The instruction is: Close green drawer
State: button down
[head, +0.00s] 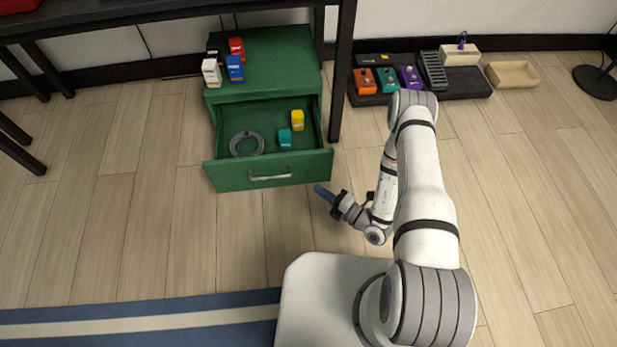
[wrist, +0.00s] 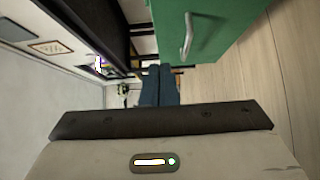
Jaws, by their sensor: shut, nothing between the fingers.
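The green drawer (head: 225,176) is pulled out of the green cabinet (head: 285,75) under the dark table. Its front has a silver bar handle (head: 270,177). Inside lie a grey cable coil (head: 246,143), a teal block (head: 284,139) and a yellow block (head: 297,120). My gripper (head: 320,191) is just in front of the drawer's right front corner, low and pointing left, shut and empty. In the wrist view, the blue fingers (wrist: 159,88) are together, and the drawer front (wrist: 225,25) with its handle (wrist: 187,36) is at the upper right. I cannot tell whether the fingers touch the drawer.
Red, blue, white and black blocks stand on the cabinet top. A black table leg (head: 343,75) rises right of the cabinet. A pedal board (head: 460,82) with several pedals and a wooden tray (head: 513,75) are at the back right. The floor before the drawer is clear.

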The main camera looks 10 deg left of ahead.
jog(key=b, duration=0.3)
send_near(287, 158)
jog(key=s+a, duration=0.1)
jog(key=a, duration=0.3)
jog(key=w, duration=0.1)
jog(key=w+a, duration=0.1)
jog(key=w, duration=0.1)
jog(key=shift+w+f+b, duration=0.1)
jog(key=shift+f+b, duration=0.05)
jog(key=shift+b, duration=0.25)
jog(key=shift+w, duration=0.45)
